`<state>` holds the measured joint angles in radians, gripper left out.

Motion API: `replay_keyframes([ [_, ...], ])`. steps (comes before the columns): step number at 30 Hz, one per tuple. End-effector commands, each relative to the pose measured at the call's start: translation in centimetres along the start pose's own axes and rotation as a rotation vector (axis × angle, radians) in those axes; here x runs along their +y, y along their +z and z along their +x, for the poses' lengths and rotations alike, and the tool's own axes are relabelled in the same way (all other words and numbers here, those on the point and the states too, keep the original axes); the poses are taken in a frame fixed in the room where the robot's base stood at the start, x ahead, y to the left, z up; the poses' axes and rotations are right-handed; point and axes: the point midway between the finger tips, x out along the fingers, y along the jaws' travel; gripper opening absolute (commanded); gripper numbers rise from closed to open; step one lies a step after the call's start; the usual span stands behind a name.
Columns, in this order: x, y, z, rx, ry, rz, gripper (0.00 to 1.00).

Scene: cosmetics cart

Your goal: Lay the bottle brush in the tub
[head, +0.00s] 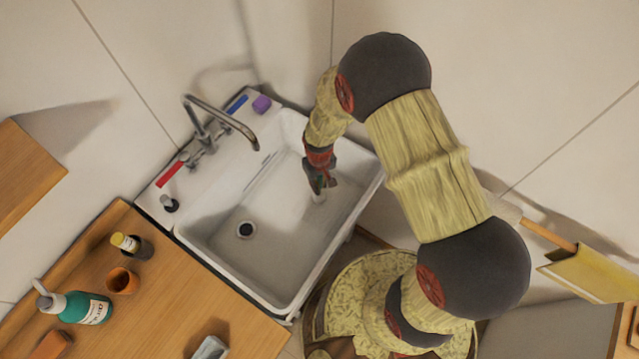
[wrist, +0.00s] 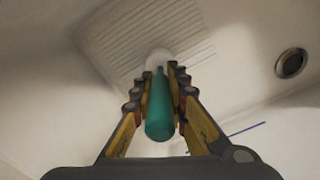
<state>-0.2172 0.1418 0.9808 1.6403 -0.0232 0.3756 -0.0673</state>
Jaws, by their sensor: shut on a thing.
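My gripper (head: 320,183) reaches down inside the white tub (head: 205,225), the sink basin, near its right side. It is shut on the bottle brush, whose teal handle (wrist: 160,108) lies between the fingers in the wrist view. The brush's whitish head (wrist: 158,60) points away from the gripper toward the ribbed tub floor. In the head view only a pale bit of the brush (head: 319,197) shows below the fingers. I cannot tell whether it touches the floor. The dark round drain (head: 245,230) lies left of the gripper and also shows in the wrist view (wrist: 291,63).
The metal faucet (head: 225,122) arches over the tub's back. A purple block (head: 262,104) sits on the back ledge. A wooden counter (head: 180,310) at left holds a teal pump bottle (head: 88,308), a yellow-topped bottle (head: 127,242) and an orange cup (head: 122,281). The tub's floor is otherwise clear.

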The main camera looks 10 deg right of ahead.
Motion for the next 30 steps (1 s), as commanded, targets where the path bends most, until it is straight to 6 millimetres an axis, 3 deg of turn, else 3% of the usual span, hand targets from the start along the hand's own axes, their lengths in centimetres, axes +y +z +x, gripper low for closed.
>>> replay_keyframes([
  [10, 0.0, 0.0, 0.1, -0.001, 0.000, 0.000, 0.33],
  [20, 0.0, 0.0, -0.2, -0.001, 0.000, 0.000, 0.33],
  [25, 0.0, 0.0, -2.2, 0.001, 0.000, 0.000, 0.33],
  [30, 0.0, -0.1, -5.8, 0.003, 0.000, 0.000, 0.33],
])
